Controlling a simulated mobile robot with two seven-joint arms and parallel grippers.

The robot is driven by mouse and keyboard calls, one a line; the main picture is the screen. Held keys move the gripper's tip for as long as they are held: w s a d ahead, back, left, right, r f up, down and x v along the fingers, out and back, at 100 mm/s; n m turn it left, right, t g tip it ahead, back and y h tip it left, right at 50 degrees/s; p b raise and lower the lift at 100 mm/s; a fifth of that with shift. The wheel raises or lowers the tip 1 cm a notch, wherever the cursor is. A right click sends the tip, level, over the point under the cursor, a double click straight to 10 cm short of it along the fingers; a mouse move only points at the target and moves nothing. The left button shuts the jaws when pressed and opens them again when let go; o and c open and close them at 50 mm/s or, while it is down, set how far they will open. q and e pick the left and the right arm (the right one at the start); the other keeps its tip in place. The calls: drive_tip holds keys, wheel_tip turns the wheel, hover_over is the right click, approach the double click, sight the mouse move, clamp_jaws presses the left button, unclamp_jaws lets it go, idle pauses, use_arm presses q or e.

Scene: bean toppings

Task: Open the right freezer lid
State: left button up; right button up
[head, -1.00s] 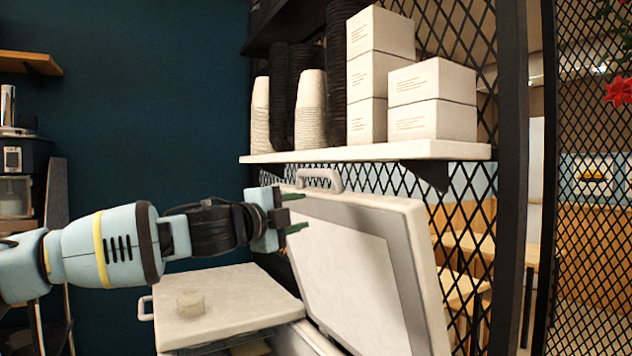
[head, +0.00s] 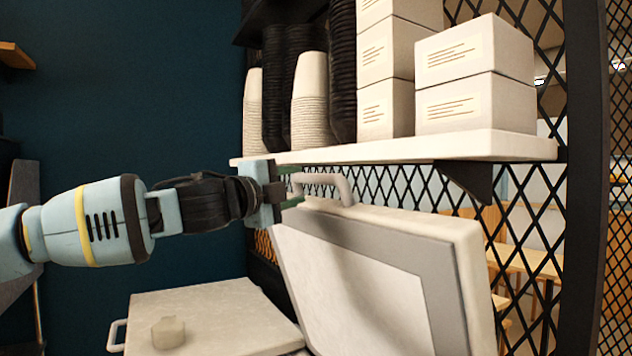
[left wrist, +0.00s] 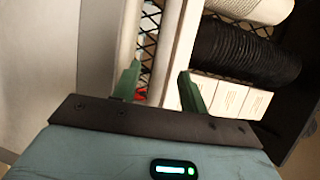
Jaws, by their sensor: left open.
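The right freezer lid (head: 350,285) stands raised and tilted back, its pale inner panel facing me. Its handle (head: 338,184) is at the top edge, close below the shelf. My left gripper (head: 292,188) is open at the upper left corner of the lid, beside the handle; whether it touches is unclear. My right gripper is not in view.
A white shelf (head: 400,149) just above the raised lid carries stacked cups (head: 311,105) and white boxes (head: 475,75). A black mesh partition (head: 520,220) stands behind the lid. The space left of the freezer, before the dark wall, is open.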

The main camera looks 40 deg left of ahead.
sight(313, 181)
use_arm(q)
drive_tip(key=w, duration=0.2)
drive_tip(key=w+b, duration=0.1)
drive_tip(key=w, duration=0.2)
drive_tip(key=shift+w+a+r, duration=0.25)
drive_tip(key=shift+w+r, duration=0.1)
drive_tip(key=shift+w, duration=0.05)
drive_tip(key=shift+w+a+r, duration=0.1)
drive_tip(key=shift+w+r, duration=0.15)
drive_tip(key=shift+w, duration=0.6)
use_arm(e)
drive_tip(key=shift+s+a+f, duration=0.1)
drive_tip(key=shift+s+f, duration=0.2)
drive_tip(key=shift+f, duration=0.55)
use_arm(q)
drive_tip(key=c, duration=0.9)
clamp_jaws()
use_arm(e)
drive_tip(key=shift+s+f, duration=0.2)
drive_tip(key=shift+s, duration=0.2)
